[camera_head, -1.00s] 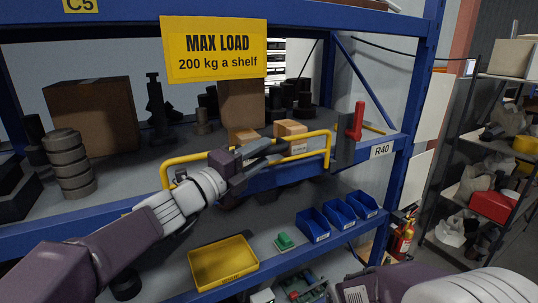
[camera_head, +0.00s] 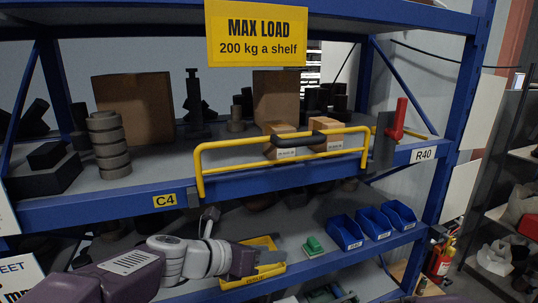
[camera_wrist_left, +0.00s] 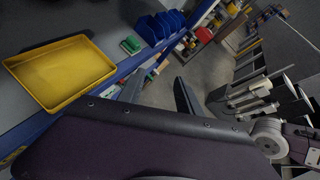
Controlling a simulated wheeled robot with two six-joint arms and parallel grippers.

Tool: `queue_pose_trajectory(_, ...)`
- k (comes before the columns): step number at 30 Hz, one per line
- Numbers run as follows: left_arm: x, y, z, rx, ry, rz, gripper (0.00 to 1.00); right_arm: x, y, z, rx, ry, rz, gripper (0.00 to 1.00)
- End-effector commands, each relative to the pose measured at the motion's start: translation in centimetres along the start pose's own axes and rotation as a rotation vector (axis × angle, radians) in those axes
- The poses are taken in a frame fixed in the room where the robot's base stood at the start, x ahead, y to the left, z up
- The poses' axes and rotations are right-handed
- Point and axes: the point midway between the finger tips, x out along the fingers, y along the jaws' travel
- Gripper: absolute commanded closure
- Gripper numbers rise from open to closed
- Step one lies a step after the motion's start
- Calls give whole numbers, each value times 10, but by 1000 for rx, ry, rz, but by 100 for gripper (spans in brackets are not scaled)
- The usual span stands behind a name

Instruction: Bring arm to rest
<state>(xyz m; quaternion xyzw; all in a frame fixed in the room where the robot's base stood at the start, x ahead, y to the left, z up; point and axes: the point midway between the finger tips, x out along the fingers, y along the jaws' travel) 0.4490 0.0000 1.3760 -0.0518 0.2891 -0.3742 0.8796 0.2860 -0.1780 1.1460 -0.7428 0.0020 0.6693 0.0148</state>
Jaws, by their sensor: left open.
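My left arm (camera_head: 190,258) comes in from the lower left of the head view, low in front of the lower shelf. Its left gripper (camera_head: 270,257) is in front of the yellow tray (camera_head: 238,283) and hides part of it. In the left wrist view the left gripper (camera_wrist_left: 160,92) has its dark fingers apart, with nothing seen between them. The yellow tray (camera_wrist_left: 60,72) lies to the left there, empty. My right gripper is not in view.
A yellow guard rail (camera_head: 285,143) fronts cardboard boxes (camera_head: 330,146) on the upper shelf. A red handle (camera_head: 398,118) stands at its right end. A blue shelf beam (camera_head: 100,207) runs above my left arm.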

Motion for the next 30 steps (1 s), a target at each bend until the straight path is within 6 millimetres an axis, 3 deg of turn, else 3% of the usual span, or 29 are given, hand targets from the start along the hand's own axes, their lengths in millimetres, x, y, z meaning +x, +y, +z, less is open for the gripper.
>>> queue_pose_trajectory(1,11,16,-52,184,105,20,59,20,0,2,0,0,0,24)
queue_pose_trajectory(6,4,64,-207,994,515,-93,59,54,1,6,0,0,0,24)
queue_pose_trajectory(9,-14,90,-287,1495,721,-324,59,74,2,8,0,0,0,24)
queue_pose_trajectory(12,-36,110,-345,1927,836,-630,59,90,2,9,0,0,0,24)
queue_pose_trajectory(15,-50,121,-374,2197,861,-874,59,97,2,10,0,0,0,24)
queue_pose_trajectory(18,-58,125,-384,2316,857,-997,59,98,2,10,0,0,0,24)
queue_pose_trajectory(30,-60,125,-383,2338,855,-1018,59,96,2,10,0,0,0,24)
